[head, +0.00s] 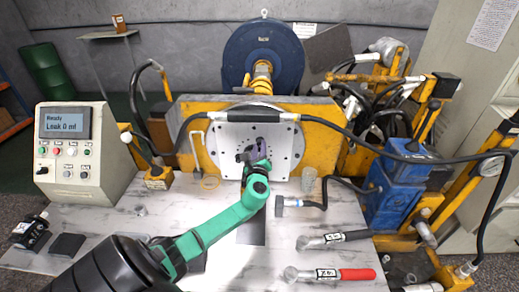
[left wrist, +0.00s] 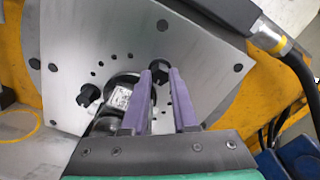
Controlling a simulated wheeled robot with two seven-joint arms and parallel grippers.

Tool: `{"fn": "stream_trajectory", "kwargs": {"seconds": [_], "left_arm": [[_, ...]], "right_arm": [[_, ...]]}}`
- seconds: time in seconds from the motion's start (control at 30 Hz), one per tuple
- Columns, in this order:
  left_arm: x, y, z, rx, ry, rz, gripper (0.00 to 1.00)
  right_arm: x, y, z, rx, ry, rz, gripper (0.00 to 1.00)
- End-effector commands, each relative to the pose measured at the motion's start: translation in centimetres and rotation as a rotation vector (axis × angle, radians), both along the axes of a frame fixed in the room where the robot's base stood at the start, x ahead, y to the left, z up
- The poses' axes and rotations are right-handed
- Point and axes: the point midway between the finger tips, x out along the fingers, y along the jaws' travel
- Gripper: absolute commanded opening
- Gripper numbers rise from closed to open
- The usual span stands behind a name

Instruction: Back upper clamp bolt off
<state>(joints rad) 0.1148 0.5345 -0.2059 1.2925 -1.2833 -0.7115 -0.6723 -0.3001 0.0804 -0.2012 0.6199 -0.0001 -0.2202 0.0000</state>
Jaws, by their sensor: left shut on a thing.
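The square grey mounting plate (head: 283,150) stands upright in the middle of the bench and fills much of the left wrist view (left wrist: 85,30). A metal motor body (left wrist: 122,92) with a white label sits at its centre. My left gripper (head: 252,154) reaches in front of the plate. In the left wrist view its purple fingers (left wrist: 162,78) are shut on a black clamp bolt (left wrist: 159,67) beside the motor body. Another black bolt (left wrist: 88,95) shows left of the motor body. Whether the held bolt is still seated I cannot tell. My right gripper is not in view.
A black hose bar (head: 258,117) crosses in front of the plate's top. A control box (head: 80,150) reading "Leak 0 ml" stands left. A blue pump unit (head: 397,190) stands right.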

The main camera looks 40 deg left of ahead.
Motion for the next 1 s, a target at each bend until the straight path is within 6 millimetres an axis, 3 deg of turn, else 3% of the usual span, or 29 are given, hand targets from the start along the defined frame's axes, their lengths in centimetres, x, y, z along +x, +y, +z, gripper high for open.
{"fn": "stream_trajectory", "kwargs": {"seconds": [0.37,1.0], "left_arm": [[0.0,0.0,-0.7,-0.192,-0.145,0.001,0.0],[-0.1,0.0,-0.8,-0.677,-0.512,0.002,0.0]], "right_arm": [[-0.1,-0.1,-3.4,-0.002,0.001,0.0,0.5],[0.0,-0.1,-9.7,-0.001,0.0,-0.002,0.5]]}}
